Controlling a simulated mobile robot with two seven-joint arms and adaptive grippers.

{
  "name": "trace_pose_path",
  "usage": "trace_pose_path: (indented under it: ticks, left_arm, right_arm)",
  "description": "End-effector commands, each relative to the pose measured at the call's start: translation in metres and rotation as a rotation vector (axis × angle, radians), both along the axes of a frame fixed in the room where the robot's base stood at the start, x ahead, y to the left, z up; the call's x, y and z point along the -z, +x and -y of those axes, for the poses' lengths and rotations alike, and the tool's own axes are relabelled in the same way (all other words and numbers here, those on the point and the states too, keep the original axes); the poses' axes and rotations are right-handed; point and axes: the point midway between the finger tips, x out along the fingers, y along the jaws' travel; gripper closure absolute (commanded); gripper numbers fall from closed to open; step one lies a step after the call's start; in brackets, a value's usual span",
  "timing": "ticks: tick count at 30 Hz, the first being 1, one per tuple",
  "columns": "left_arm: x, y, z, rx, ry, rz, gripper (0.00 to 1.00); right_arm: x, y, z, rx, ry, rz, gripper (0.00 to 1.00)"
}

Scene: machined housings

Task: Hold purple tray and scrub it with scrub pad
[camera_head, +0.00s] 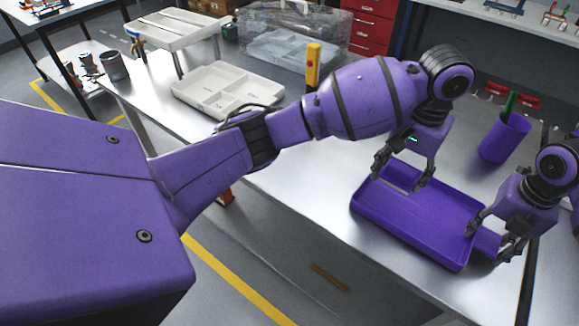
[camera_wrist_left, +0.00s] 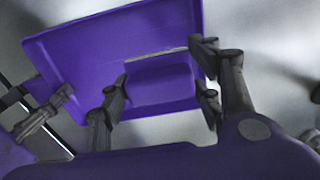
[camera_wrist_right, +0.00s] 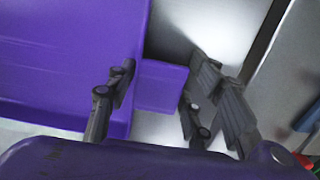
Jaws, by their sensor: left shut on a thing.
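The purple tray (camera_head: 412,218) lies on the metal table, its inside facing up. My left gripper (camera_head: 403,180) is over the tray's far-left part. In the left wrist view its fingers (camera_wrist_left: 160,92) are shut on a purple block with a pale strip, which looks like the scrub pad (camera_wrist_left: 160,84). Whether the pad touches the tray floor is not clear. My right gripper (camera_head: 489,240) is at the tray's right end. In the right wrist view its open fingers (camera_wrist_right: 160,88) stand on both sides of a small purple tab (camera_wrist_right: 160,86) next to the tray, apparently its handle.
A purple cup (camera_head: 505,138) with a green item stands behind the right gripper. A white divided tray (camera_head: 225,90), a yellow tool (camera_head: 313,66) and a clear bin (camera_head: 290,35) are further back.

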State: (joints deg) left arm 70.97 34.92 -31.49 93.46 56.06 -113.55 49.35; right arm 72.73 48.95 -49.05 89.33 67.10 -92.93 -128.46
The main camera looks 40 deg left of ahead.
Motion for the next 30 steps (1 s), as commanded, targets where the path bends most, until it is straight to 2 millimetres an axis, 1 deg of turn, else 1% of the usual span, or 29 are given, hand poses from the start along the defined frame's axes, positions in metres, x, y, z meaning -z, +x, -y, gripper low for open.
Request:
trace_pose_path:
  ticks: [1, 2, 3, 11, 14, 17, 27, 30]
  left_arm:
    - [-0.001, 0.001, 0.0, 0.001, 0.0, 0.003, 0.7]
    - [-0.001, 0.001, 0.0, 0.001, 0.0, 0.003, 0.7]
    - [-0.001, 0.001, 0.001, 0.001, 0.0, 0.003, 0.7]
    - [-0.001, 0.001, 0.001, 0.001, 0.0, 0.003, 0.7]
    - [-0.001, 0.001, 0.001, 0.001, 0.0, 0.003, 0.7]
    - [-0.001, 0.001, 0.001, 0.001, 0.0, 0.003, 0.7]
    - [-0.001, 0.001, 0.001, 0.001, 0.0, 0.003, 0.7]
    - [-0.001, 0.001, 0.001, 0.001, 0.0, 0.003, 0.7]
  right_arm:
    - [0.0, 0.0, 0.0, 0.0, 0.0, 0.0, 0.42]
    - [0.0, 0.0, 0.0, 0.0, 0.0, 0.0, 0.38]
    - [0.0, 0.0, 0.0, 0.0, 0.0, 0.0, 0.37]
    - [-0.001, 0.0, 0.0, 0.0, 0.001, 0.001, 0.37]
    - [-0.006, 0.001, 0.0, 0.0, 0.001, 0.002, 0.37]
    - [-0.019, 0.001, 0.0, 0.0, 0.001, 0.003, 0.37]
    - [-0.09, 0.001, 0.0, 0.0, 0.001, 0.004, 0.37]
    - [-0.105, 0.001, 0.0, 0.001, 0.0, 0.003, 0.37]
